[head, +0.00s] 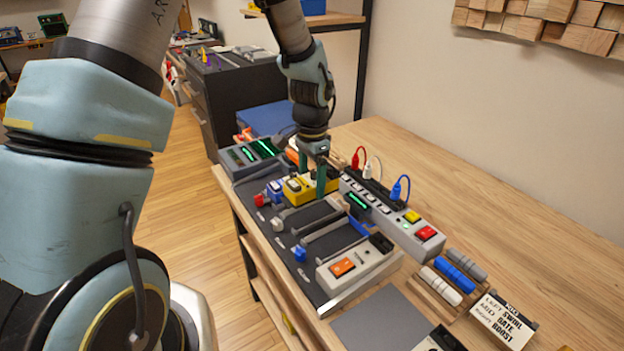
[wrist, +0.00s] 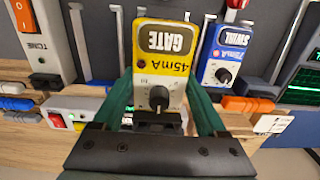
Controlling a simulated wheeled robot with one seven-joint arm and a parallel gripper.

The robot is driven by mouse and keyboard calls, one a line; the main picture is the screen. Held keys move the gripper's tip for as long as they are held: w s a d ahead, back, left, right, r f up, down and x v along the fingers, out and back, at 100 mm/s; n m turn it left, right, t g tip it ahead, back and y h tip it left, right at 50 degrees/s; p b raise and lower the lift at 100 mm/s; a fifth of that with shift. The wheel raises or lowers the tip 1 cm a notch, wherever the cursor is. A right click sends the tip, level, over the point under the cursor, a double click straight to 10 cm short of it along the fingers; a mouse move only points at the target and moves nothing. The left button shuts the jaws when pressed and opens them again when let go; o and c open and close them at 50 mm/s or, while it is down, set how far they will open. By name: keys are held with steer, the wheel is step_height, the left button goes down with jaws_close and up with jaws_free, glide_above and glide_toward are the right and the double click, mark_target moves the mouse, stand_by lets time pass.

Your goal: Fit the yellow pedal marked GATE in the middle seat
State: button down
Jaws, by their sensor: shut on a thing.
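My gripper (head: 321,190) is shut on the yellow pedal (head: 296,190), which is marked GATE and 45mA in the wrist view (wrist: 163,45). Its green fingers grip the pedal's sides, with its dark knob towards me. The pedal is at the far part of the dark pedalboard (head: 262,222), close beside the blue pedal marked SWIRL (wrist: 228,55). I cannot tell whether it touches the board. Bare seats with grey rails (head: 333,240) lie nearer, between the yellow pedal and the white TONE pedal (head: 362,262). The TONE pedal has an orange switch.
A grey power strip (head: 385,213) with red, white and blue plugs runs along the board's right side. A card (head: 503,318) lists left SWIRL, mid GATE, right BOOST. The table's back right is clear.

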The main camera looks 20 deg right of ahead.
steer(key=shift+f+b, duration=1.65)
steer(key=shift+f, duration=1)
steer(key=shift+f, duration=0.6)
